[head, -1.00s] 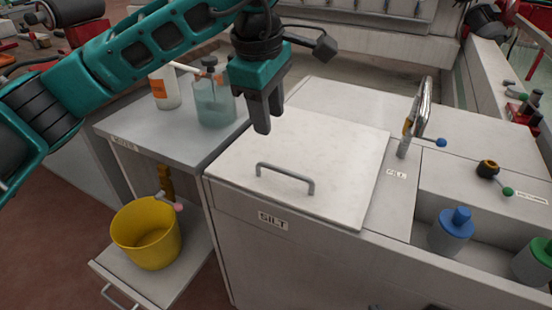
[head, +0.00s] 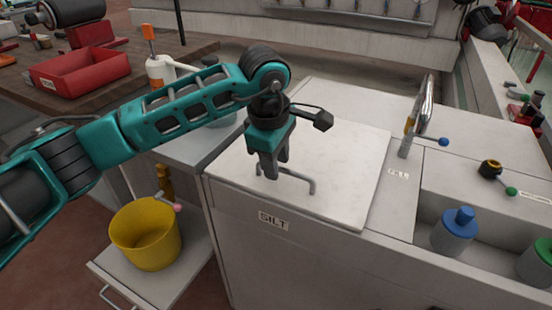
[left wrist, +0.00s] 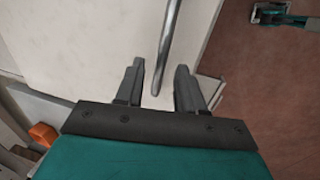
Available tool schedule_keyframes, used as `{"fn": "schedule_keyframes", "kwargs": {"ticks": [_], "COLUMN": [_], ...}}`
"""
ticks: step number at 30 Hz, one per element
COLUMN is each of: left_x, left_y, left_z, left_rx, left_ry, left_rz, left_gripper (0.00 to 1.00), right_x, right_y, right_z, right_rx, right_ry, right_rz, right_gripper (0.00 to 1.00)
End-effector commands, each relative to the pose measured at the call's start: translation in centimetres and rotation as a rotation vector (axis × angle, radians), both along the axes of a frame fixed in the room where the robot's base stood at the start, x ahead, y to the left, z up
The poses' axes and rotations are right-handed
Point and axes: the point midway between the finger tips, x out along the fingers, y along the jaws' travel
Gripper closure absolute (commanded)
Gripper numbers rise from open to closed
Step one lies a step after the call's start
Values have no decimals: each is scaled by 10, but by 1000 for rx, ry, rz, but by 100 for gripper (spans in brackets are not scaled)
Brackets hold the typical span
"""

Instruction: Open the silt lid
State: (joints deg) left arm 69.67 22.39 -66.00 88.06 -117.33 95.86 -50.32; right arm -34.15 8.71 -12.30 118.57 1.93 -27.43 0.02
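The silt lid (head: 345,160) is a flat white square panel, lying shut on the white cabinet top above a "SILT" label (head: 272,220). Its grey bar handle (head: 312,187) is near the front edge, with its left part hidden behind my left gripper. My left gripper (head: 271,174) points down at the handle's left part. In the left wrist view, the handle (left wrist: 170,45) runs between the two fingertips (left wrist: 158,75) in the picture, with a gap on either side. The fingers are open and hold nothing; their height above the handle is hard to tell.
A chrome tap (head: 421,110) with a blue-tipped lever stands right of the lid. Blue-capped (head: 453,232) and green-capped bottles sit in a front-right recess. A yellow bucket (head: 146,235) stands lower left. A white bottle (head: 160,75) is behind my left arm.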

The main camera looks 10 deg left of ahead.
Motion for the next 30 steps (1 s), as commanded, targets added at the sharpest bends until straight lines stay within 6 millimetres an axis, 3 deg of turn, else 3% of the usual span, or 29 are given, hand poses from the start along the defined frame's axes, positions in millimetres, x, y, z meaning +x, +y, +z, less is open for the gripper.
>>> {"fn": "schedule_keyframes", "kwargs": {"ticks": [3, 15, 30], "left_x": [0, 0, 0], "left_y": [0, 0, 0], "left_z": [0, 1, 1], "left_rx": [0, 0, 0], "left_ry": [0, 0, 0], "left_rz": [0, 0, 1], "left_gripper": [63, 100, 100], "right_x": [1, 2, 2], "right_y": [0, 1, 1], "right_z": [1, 2, 2], "right_rx": [1, 2, 2], "right_ry": [-3, -7, -7], "right_rz": [0, 0, 0], "right_gripper": [100, 100, 100]}}
